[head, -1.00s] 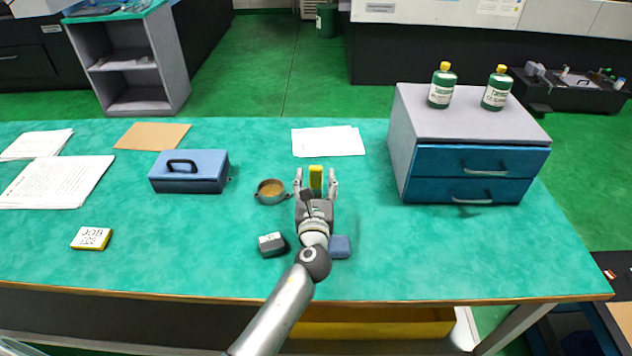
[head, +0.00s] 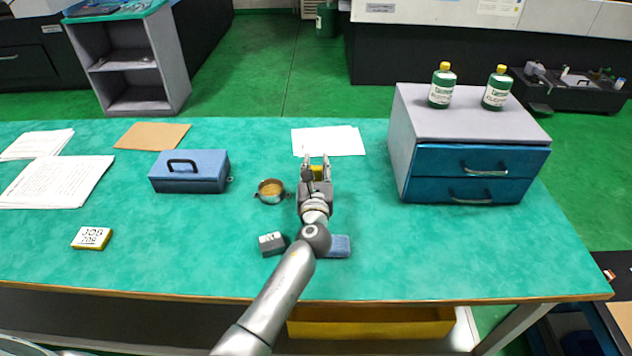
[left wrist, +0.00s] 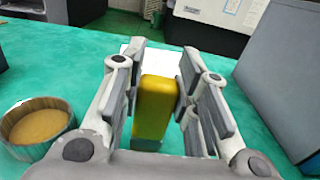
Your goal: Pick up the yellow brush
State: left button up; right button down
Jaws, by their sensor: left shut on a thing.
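The yellow brush (head: 317,171) stands upright on the green bench, in front of the white papers. Only its plain yellow block shows, and it also stands between the fingers in the left wrist view (left wrist: 155,108). My left gripper (head: 316,163) is shut on the brush, with one finger on each side of it. The gripper's fingers also show in the left wrist view (left wrist: 156,80). In the head view the gripper hides the brush's lower part. I cannot tell whether the brush is clear of the bench. My right gripper is not in view.
A round pot (head: 271,191) stands close left of the gripper. A dark block (head: 272,244) and a blue block (head: 338,246) lie beside my forearm. A blue box (head: 189,172) is left, a drawer cabinet (head: 400,150) right. The bench between gripper and cabinet is clear.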

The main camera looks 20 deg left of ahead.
pick_arm(q)
jog(key=shift+c, duration=0.4)
jog(key=shift+r, duration=0.15)
jog(key=shift+r, duration=0.25)
jog(key=r, duration=0.1)
jog(key=r+p, duration=0.2)
jog(key=shift+s+d+r, duration=0.1)
jog(key=shift+s+r, duration=0.2)
jog(key=s+d+r+p, duration=0.1)
jog(key=s+r, duration=0.3)
jog(key=s, duration=0.2)
jog(key=s+d+r+p, duration=0.1)
jog(key=s+r, duration=0.3)
jog(key=s, duration=0.3)
jog(key=shift+s+r+p, duration=0.15)
jog(key=shift+r+p, duration=0.2)
jog(key=shift+p, duration=0.05)
jog(key=shift+a, duration=0.1)
